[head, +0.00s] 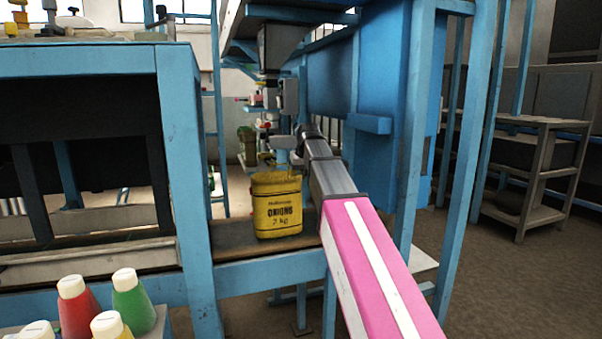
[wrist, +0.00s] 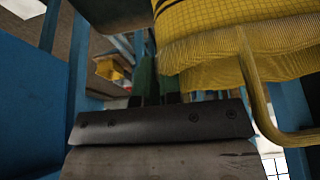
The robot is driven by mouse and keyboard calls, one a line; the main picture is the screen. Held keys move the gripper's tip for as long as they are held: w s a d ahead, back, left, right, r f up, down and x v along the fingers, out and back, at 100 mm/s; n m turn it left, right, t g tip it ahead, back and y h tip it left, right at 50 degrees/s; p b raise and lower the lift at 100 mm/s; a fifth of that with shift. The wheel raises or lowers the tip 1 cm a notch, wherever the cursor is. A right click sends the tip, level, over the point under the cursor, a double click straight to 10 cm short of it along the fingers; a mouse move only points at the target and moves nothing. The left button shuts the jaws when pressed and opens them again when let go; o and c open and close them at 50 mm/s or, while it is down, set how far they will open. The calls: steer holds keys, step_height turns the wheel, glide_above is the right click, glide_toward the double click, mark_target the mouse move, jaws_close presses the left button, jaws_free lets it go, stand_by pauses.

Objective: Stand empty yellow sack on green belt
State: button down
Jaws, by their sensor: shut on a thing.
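The yellow sack (head: 278,212), printed "ONIONS 2 kg", is upright in the middle of the head view, over a dark brown surface framed in blue. I cannot tell whether its base touches that surface. My gripper (head: 284,158) is just above the sack's top, shut on it; the exact grip is hard to see. In the wrist view the sack (wrist: 235,35) fills the upper right, with a yellow loop (wrist: 262,105) hanging beside the dark jaws (wrist: 155,98). No green belt can be made out clearly in the head view.
A blue post (head: 188,180) stands left of the sack, and blue machine framing (head: 415,130) rises to the right. Bottles with white caps (head: 78,305) stand at the lower left. A grey shelf rack (head: 535,170) is far right, with open floor before it.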

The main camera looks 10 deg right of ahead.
steer(key=c, duration=1.3)
jaws_free()
steer(key=v, duration=1.2)
